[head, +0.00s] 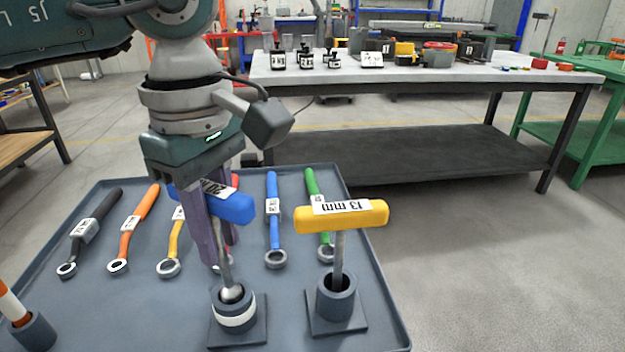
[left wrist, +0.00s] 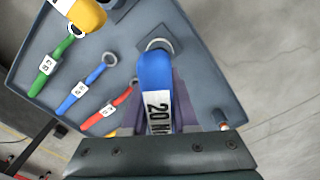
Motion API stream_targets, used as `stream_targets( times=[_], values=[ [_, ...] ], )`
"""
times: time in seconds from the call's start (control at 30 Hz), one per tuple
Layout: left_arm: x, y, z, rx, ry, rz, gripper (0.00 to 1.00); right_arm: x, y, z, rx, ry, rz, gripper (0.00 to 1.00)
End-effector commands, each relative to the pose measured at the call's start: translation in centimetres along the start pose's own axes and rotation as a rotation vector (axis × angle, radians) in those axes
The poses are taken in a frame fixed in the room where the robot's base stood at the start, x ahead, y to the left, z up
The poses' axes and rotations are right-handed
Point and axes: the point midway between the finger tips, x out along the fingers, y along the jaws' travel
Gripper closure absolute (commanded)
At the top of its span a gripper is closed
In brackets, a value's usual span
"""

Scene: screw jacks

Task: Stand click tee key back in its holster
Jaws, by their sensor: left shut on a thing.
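The click tee key (head: 236,208) has a blue handle with a white label, which reads "20 N…" in the left wrist view (left wrist: 154,80). My left gripper (head: 212,262) is shut on it from above, purple fingers pointing down. Its steel shaft runs down, slightly tilted, to a rounded metal part at the mouth of the white-banded holster (head: 236,318). How deep the tip sits inside is hidden. In the left wrist view the holster rim (left wrist: 158,44) shows just beyond the handle's end. My right gripper is not in view.
A yellow 13 mm tee key (head: 352,216) stands in a dark holster (head: 336,304) close on the right. Several coloured ring spanners, including a blue one (head: 273,215), lie on the grey tray (head: 375,290). An orange-and-white striped item (head: 13,303) stands at the left. A workbench (head: 540,82) is behind.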

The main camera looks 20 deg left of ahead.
Motion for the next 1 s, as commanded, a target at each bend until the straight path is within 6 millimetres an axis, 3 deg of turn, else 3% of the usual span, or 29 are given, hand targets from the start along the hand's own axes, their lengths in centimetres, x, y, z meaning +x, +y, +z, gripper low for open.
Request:
stream_targets(
  times=[0.8, 1.0],
  values=[
    [3.4, 0.0, 0.0, -0.001, 0.000, 0.001, 1.00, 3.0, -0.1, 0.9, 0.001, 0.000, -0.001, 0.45],
    [3.4, 0.0, 0.0, -0.001, 0.000, 0.001, 1.00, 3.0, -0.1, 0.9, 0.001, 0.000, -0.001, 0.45]
  ],
)
